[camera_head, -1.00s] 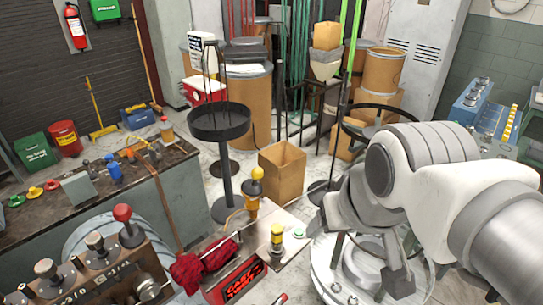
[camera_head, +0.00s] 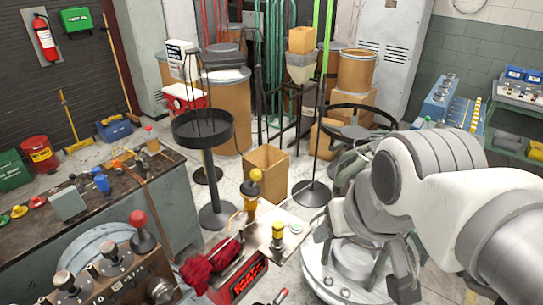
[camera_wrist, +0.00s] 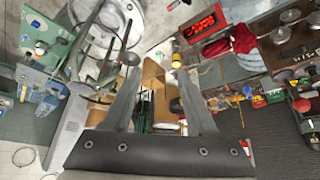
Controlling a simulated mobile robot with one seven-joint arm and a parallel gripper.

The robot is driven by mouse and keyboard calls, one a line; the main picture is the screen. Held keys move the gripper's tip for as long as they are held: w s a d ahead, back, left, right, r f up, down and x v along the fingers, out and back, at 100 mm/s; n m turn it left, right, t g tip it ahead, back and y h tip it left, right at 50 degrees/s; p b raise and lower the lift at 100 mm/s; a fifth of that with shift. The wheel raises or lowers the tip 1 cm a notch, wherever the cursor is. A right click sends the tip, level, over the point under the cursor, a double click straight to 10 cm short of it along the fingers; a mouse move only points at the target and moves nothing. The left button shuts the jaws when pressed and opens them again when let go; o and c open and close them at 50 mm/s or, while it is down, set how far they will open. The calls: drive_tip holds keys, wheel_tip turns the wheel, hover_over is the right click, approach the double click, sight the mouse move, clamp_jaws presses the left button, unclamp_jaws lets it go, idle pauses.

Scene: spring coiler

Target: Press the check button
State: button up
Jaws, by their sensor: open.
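A small metal panel (camera_head: 262,252) stands at the front centre. It carries a green round button (camera_head: 296,228) and a yellow-and-black cylinder (camera_head: 278,235). I cannot read which control is the check button. A yellow knob on a post (camera_head: 254,182) stands just behind the panel. A yellow cylinder (camera_wrist: 176,57) shows near the right finger there.
A lever console (camera_head: 115,265) with a red-knobbed lever is at the front left. A red sign (camera_head: 247,280) and red cloth (camera_head: 208,272) lie beside the panel. A black round stand (camera_head: 203,130) and a cardboard box (camera_head: 266,172) are behind. A workbench (camera_head: 150,200) runs along the left.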

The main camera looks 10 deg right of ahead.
clamp_jaws()
idle(1.4)
